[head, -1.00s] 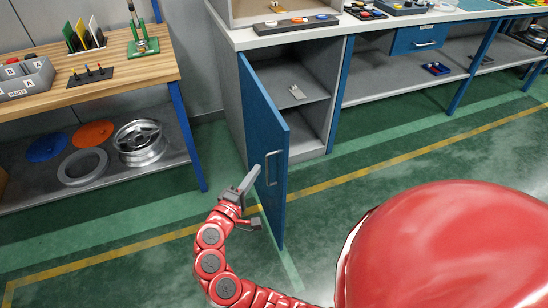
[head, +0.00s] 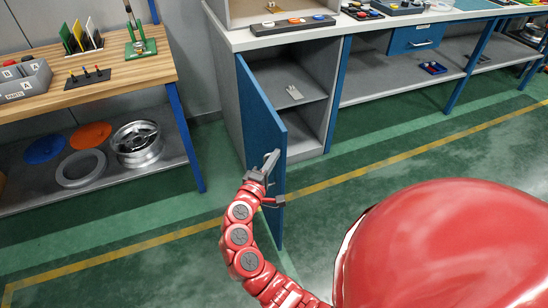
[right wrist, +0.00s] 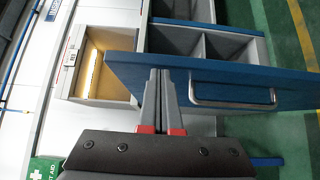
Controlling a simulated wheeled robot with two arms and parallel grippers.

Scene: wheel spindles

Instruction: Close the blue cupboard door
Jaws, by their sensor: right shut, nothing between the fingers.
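The blue cupboard door (head: 258,112) stands open, swung out from the grey cupboard (head: 228,105), whose shelf and inside show. The door also crosses the right wrist view (right wrist: 125,72). My right gripper (head: 272,160) is shut and empty, at the outer face of the door by its handle. In the right wrist view its closed fingers (right wrist: 160,75) overlap the door just left of the silver handle (right wrist: 233,101). I cannot tell whether they touch the door. My left gripper is not in view.
A wooden bench (head: 92,80) stands at the left, with a wheel rim (head: 137,145) and discs on its lower shelf. A blue-legged workbench (head: 375,88) extends right of the cupboard. Green floor (head: 335,205) is free in front of the door.

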